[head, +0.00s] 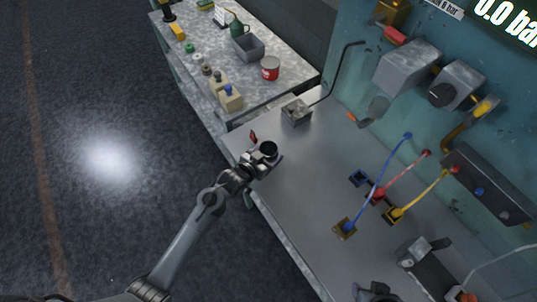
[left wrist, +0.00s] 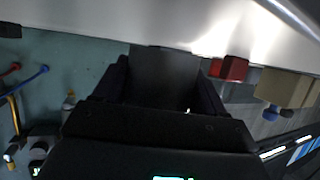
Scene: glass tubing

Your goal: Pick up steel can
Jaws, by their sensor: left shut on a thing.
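The steel can (head: 268,149) is a short dark grey cylinder with a black open top, near the left edge of the grey workbench in the head view. My left gripper (head: 262,158) is shut on it. In the left wrist view the can (left wrist: 165,75) is a dark grey shape between the two black fingers, and its lower part is hidden by the gripper body. I cannot tell whether the can touches the bench. My right gripper is not recognisable in either view.
A small red block (head: 253,135) stands beside the can. A metal box with a black lever (head: 297,112) stands behind it. Blue, red and yellow levers (head: 376,190) rise to the right. A side table (head: 205,60) holds a red tin (head: 270,68) and a grey bin (head: 248,47).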

